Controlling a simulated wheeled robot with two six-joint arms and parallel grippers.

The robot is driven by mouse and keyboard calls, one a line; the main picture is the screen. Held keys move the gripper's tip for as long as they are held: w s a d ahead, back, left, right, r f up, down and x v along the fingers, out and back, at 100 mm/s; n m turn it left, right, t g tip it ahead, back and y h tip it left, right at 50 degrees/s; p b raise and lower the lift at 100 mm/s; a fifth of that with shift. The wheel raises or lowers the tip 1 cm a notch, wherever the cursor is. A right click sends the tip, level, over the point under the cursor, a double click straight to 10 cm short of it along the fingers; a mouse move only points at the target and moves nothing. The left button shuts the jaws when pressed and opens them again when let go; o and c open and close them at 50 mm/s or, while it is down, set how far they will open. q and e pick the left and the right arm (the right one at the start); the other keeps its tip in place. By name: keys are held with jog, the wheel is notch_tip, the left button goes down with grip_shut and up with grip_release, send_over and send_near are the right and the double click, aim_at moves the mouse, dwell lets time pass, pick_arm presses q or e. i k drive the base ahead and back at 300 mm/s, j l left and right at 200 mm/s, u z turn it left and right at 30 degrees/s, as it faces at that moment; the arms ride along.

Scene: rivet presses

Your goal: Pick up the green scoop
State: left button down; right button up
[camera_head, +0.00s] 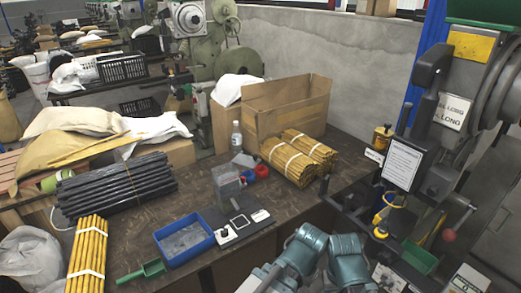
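The green scoop (152,268) lies at the near edge of the brown worktable (330,160), left of the picture's middle. Its handle (128,277) points to the lower left, and its wider end is toward the blue tray. Two teal arm parts, seemingly mine, come in at the bottom, right of the middle and well apart from the scoop. I cannot make out fingertips of either gripper. Nothing hides the scoop.
A blue tray (161,233) sits just beyond the scoop. A small panel (235,228) lies right of the tray. A press (440,130) fills the right side.

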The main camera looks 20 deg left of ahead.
aim_at(155, 268)
jog(key=u, duration=1.1)
jog(key=i+j+u, duration=0.15)
jog(key=u, duration=0.5)
jog(key=i+j, duration=0.15)
jog(key=i, duration=0.35)
